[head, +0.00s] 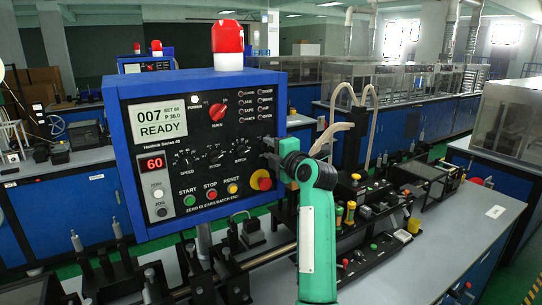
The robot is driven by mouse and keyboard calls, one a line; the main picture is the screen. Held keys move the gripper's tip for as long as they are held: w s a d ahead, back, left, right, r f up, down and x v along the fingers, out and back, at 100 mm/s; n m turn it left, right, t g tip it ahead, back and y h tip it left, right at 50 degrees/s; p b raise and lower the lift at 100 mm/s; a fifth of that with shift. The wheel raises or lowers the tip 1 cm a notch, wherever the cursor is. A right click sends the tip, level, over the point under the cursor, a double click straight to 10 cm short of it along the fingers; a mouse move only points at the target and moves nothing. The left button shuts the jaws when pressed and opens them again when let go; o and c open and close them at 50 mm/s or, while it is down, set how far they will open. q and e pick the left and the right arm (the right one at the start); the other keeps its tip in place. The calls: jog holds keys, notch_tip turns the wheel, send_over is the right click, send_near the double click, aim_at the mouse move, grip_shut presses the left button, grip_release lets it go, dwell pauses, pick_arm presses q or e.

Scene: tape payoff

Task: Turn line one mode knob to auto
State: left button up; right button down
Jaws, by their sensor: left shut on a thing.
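The line one control panel (205,150) is a blue box with a black face, and its display reads 007 READY. My left gripper (268,150) is at the right part of the panel face, to the right of the batch knob (241,149). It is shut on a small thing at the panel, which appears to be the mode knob. The jaws hide that knob, so its pointer and labels cannot be read. My green and black left wrist covers the panel's lower right edge. My right gripper is not in view.
A red knob (217,112) sits higher on the panel. A red and yellow emergency button (261,180) is just below my gripper. A red beacon (227,47) stands on top. Machine parts and a grey bench (440,240) lie to the right.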

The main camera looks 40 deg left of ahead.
pick_arm(q)
jog(key=n+b, duration=0.2)
jog(key=n, duration=0.1)
jog(key=shift+f, duration=0.1)
jog(key=shift+n+b, duration=0.9)
jog(key=shift+n, duration=0.1)
jog(key=shift+r+n, duration=0.2)
jog(key=shift+n, duration=0.1)
jog(key=o, duration=1)
jog(key=shift+w, duration=0.1)
jog(key=shift+f, duration=0.1)
